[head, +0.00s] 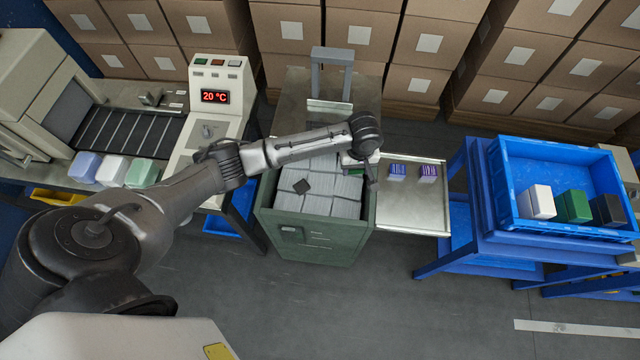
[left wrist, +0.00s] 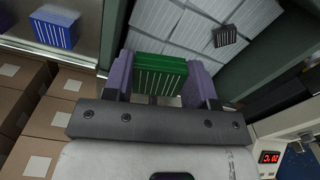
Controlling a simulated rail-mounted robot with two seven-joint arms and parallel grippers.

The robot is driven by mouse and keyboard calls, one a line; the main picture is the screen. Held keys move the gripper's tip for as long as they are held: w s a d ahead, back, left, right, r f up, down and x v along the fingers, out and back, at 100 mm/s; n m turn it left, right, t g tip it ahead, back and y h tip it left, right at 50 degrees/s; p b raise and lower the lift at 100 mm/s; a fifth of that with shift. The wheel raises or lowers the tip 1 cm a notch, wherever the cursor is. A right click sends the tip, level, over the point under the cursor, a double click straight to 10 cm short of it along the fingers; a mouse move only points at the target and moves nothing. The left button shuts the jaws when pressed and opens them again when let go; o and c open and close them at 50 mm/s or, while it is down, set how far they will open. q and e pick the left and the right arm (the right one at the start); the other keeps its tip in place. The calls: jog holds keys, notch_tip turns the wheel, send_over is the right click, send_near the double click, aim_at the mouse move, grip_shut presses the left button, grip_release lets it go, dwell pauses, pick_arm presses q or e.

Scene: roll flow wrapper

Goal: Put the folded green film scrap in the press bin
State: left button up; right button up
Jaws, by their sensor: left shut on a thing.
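The folded green film scrap (left wrist: 157,72) shows in the left wrist view as a green block with pale stripes, between the purple fingers of my left gripper (left wrist: 160,85). The gripper is shut on it. In the head view my left gripper (head: 362,172) is over the right side of the green press bin (head: 318,243); the scrap is hidden there by the gripper. The bin is open on top and holds pale striped stacks, with a small dark folded scrap (head: 301,187) on them, also in the left wrist view (left wrist: 224,36). My right gripper is not in view.
A metal side shelf (head: 412,212) right of the bin bears two blue-purple folded scraps (head: 397,172) (head: 428,173). A blue crate (head: 515,160) with white, green and black blocks stands farther right. A machine with a display (head: 214,97) stands left. Cartons line the back.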

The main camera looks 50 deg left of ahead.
pick_arm(q)
notch_tip(320, 180, down, 8)
jog(key=s+a+n+b, duration=0.1)
jog(key=s+a+n, duration=0.1)
jog(key=s+a, duration=0.1)
jog(key=b, duration=0.2)
send_over(337, 196)
notch_tip(337, 196, down, 5)
jog(key=shift+f, duration=0.1)
jog(key=shift+w+f+b, duration=0.1)
jog(key=shift+f+b, duration=0.65)
jog(key=shift+f, duration=1.55)
jog(key=shift+f, duration=0.15)
jog(key=o, duration=0.9)
jog(key=shift+r+p, duration=1.95)
jog(key=shift+r, duration=4.25)
